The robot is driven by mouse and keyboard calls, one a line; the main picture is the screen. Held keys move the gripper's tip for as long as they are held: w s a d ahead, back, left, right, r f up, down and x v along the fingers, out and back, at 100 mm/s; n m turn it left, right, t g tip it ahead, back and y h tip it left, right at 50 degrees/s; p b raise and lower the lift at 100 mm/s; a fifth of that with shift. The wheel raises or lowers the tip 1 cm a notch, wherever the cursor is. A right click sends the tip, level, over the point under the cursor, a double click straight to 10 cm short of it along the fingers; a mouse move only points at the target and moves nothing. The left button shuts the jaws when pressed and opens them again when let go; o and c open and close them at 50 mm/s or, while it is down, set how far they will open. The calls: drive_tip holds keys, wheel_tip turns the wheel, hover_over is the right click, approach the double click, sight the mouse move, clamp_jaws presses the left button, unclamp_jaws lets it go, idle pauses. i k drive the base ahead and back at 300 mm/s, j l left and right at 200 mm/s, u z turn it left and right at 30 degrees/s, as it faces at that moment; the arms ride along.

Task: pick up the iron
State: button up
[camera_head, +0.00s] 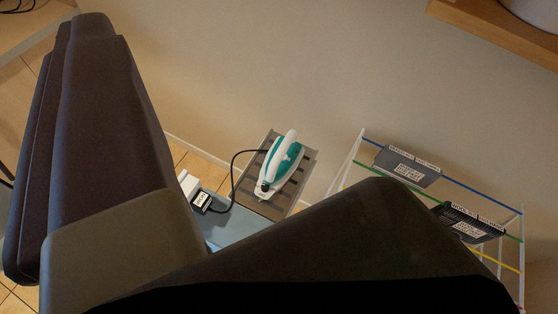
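The iron (281,164), white with teal parts, rests on a grey slatted stand (302,160) near the middle of the view. Its pointed end faces the lower left, and a black cord (233,175) runs from it to a small labelled box (201,199) at the left. The iron is in full view and nothing touches it from above. No fingertips of my gripper show. Large dark shapes, which look like parts of my arm, cover the left and the bottom and hide what lies behind them.
The stand joins a light blue surface (230,226), partly hidden. At the right, a white rack with coloured bars (470,188) carries dark labelled items (407,166). A wooden shelf (500,30) juts in at the top right. Bare wall (290,70) lies behind the iron.

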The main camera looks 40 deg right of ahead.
sight(279, 161)
drive_tip(key=k+u, duration=0.2)
drive_tip(key=k, duration=1.05)
